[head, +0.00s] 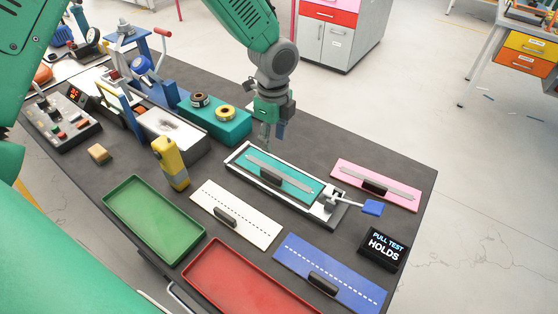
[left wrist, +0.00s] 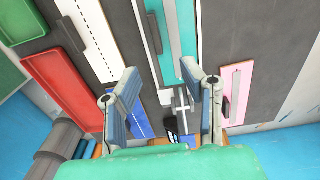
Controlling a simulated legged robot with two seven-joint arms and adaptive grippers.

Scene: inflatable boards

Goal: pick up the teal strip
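The teal strip (head: 292,172) lies in a white-edged clamp frame (head: 330,212) on the dark table, with a grey bar and a black handle on top. A blue-tipped lever (head: 372,207) sits at the frame's near end. In the left wrist view the teal strip (left wrist: 188,35) runs down toward the fingers. My left gripper (head: 272,138) hangs near the strip's far end in the head view. In the left wrist view my left gripper's fingers (left wrist: 162,105) are wide apart with nothing held between them. My right gripper is not in view.
Pink (head: 400,194), white (head: 225,203) and blue (head: 320,270) boards with black handles lie around the frame. Green (head: 150,222) and red (head: 245,285) trays stand at the near left. A yellow device (head: 170,160) stands upright. A black sign (head: 382,250) reads "PULL TEST HOLDS".

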